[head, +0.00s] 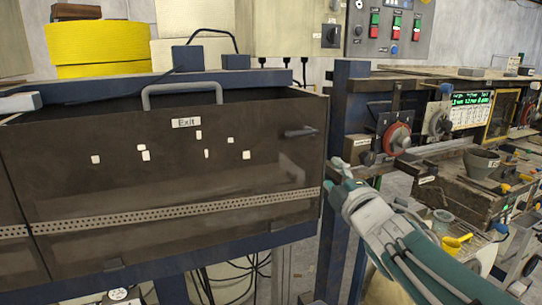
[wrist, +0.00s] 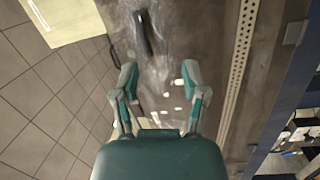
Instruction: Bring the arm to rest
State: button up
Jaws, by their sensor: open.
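My gripper (head: 344,177) is in the head view, at the right end of the brown machine panel (head: 100,190). Its teal and grey arm runs down to the lower right. In the wrist view my gripper (wrist: 160,73) has its two fingers spread apart with nothing between them. The panel's dark handle (head: 300,132) is up and left of my gripper in the head view. In the wrist view the dark handle (wrist: 143,33) lies beyond the fingertips, apart from them.
At the right, a cluttered bench holds a grey cup (head: 481,162) and a yellow scoop (head: 455,242). Tiled floor (wrist: 35,100) shows in the wrist view.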

jog(key=s+a+f+m+g+h, duration=0.1)
jog(key=s+f+m+g+h, duration=0.2)
jog(key=s+f+m+g, duration=1)
jog(key=s+f+m, duration=0.4)
jog(key=s+f, duration=0.2)
jog(key=s, duration=0.3)
jog(key=shift+s+a+f+m, duration=0.2)
jog(key=shift+s+a+m, duration=0.1)
jog(key=shift+s, duration=0.1)
